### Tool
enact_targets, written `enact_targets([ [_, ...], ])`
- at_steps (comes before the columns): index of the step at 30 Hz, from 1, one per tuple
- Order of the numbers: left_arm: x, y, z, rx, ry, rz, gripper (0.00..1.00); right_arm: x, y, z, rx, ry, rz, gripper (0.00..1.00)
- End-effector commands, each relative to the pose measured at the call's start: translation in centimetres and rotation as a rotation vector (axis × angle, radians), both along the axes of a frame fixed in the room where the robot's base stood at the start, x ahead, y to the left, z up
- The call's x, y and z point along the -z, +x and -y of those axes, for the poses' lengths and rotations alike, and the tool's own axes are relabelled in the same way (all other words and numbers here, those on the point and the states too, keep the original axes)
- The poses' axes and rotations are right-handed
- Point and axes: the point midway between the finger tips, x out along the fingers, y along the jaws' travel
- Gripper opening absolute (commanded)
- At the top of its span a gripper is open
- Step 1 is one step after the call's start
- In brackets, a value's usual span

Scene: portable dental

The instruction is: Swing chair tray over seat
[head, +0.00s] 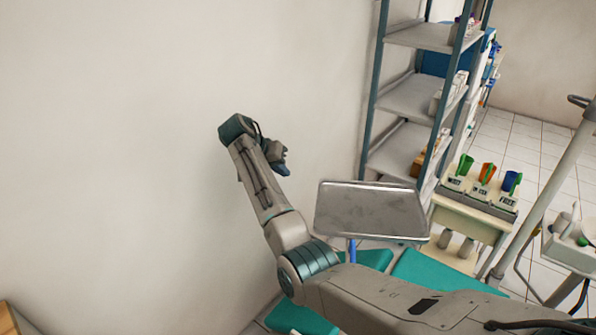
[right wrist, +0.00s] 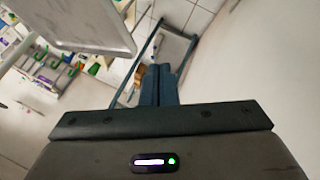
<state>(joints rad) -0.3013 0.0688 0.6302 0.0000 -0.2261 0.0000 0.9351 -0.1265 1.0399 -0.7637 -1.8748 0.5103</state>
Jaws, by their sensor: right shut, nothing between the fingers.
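The chair tray (head: 370,211) is a grey metal rectangle with a raised rim, on a blue post above the teal dental chair (head: 440,278). My right arm comes in from the lower right, bends in front of the chair and reaches up beside the wall. My right gripper (head: 280,160) is shut and empty, up and to the left of the tray, not touching it. In the right wrist view the shut fingers (right wrist: 158,85) point toward the shelf, and the tray (right wrist: 90,22) shows at upper left. My left gripper is not in view. My arm hides part of the chair.
A metal shelf rack (head: 405,95) stands behind the tray. A cart with colored bins (head: 485,180) is to its right, near a slanted grey pole (head: 545,195) and a white unit (head: 575,245). A bare wall (head: 150,130) fills the left side.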

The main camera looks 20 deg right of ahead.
Motion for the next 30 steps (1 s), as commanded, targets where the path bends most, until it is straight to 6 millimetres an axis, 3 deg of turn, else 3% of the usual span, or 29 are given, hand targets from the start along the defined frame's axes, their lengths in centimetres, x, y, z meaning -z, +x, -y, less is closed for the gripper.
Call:
enact_targets([
  [6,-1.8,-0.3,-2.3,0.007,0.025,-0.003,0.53,3.4,0.1,2.9,0.002,-0.002,-0.006,0.0],
  [12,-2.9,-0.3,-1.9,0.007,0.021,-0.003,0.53,6.8,0.4,5.3,0.001,-0.001,-0.005,0.0],
  [19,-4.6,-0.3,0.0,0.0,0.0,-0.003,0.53,6.5,-1.3,7.8,0.0,-0.001,0.0,0.0],
  [30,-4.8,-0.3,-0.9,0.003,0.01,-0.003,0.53,6.7,-1.7,8.4,-0.001,0.001,0.0,0.0],
])
